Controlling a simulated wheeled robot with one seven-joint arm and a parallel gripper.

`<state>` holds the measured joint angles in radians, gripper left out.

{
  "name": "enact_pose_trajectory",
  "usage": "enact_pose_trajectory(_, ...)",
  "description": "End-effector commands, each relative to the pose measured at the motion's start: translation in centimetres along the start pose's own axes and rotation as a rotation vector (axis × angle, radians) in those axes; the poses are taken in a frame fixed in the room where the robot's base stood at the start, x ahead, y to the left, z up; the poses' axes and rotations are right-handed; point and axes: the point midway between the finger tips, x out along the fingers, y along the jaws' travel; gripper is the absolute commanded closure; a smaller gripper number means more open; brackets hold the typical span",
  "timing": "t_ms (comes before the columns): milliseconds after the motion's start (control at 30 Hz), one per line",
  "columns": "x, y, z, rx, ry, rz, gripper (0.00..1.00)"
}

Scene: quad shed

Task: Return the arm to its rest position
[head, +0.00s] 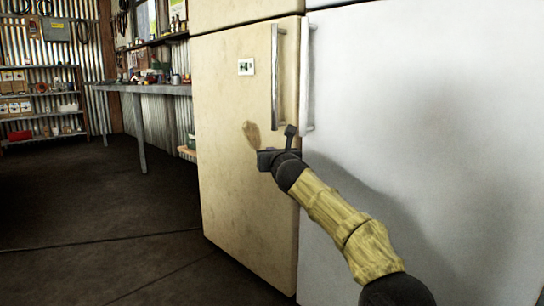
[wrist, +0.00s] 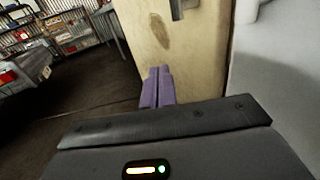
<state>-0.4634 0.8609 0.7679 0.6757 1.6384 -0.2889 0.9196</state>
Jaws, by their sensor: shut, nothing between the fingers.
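My gripper (head: 268,156) is at the end of my outstretched arm, in front of the cream fridge door near its lower handle end. In the wrist view the purple fingers of my gripper (wrist: 157,88) are together, with nothing between them. They point toward the cream door (wrist: 190,60), and I cannot tell whether they touch it. My arm runs from the lower right of the head view up to the gripper.
The cream fridge (head: 235,190) and white fridge (head: 430,110) stand side by side, each with a vertical handle. A workbench (head: 150,89) and a loaded shelf rack (head: 40,117) are farther back left. The dark floor (head: 90,220) at left is clear.

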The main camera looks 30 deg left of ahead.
Motion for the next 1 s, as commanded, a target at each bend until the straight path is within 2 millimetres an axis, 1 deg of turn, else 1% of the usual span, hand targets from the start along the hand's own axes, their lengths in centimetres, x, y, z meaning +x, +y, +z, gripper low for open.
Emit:
enact_pose_trajectory(333, 0.0, 0.0, 0.0, 0.000, 0.000, 0.001, 1.00)
enact_pose_trajectory(467, -0.2, 0.0, 0.7, -0.046, 0.000, 0.004, 1.00)
enact_pose_trajectory(567, -0.8, 0.1, 1.8, -0.169, 0.004, 0.013, 1.00)
enact_pose_trajectory(667, -1.7, 0.0, 3.0, -0.372, 0.018, 0.030, 1.00)
enact_pose_trajectory(700, -2.2, -0.2, 3.4, -0.466, 0.026, 0.039, 1.00)
enact_pose_trajectory(867, -4.6, -1.5, 3.6, -0.847, 0.082, 0.094, 1.00)
enact_pose_trajectory(1000, -7.5, -3.7, 2.8, -1.154, 0.156, 0.165, 1.00)
